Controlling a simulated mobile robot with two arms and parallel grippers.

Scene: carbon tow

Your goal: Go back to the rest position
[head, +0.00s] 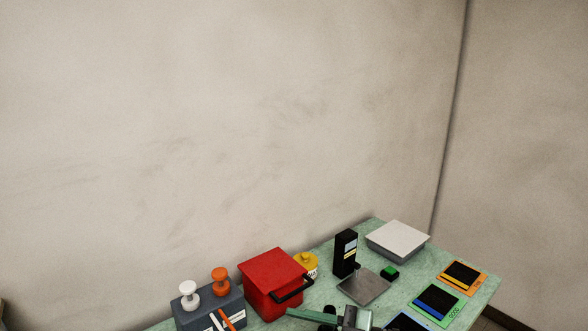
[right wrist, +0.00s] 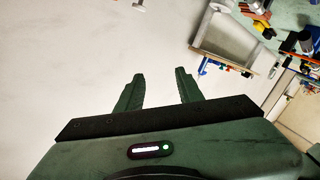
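My right gripper (right wrist: 159,74) shows in the right wrist view with its two green fingers spread apart. Nothing is between the fingers, and they touch nothing that I can see. Behind them is a pale, blank surface. My left gripper cannot be made out in either view. In the head view, a green bar with dark and grey parts (head: 353,317) shows at the bottom edge, cut off by the frame; I cannot tell what it is.
The green bench (head: 477,293) holds a red box (head: 270,273), a blue-grey block with white and orange knobs (head: 208,309), a yellow container (head: 306,262), a black upright device (head: 345,253), a metal plate (head: 364,288), a white-lidded box (head: 398,239) and coloured cards (head: 437,304). Walls stand behind.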

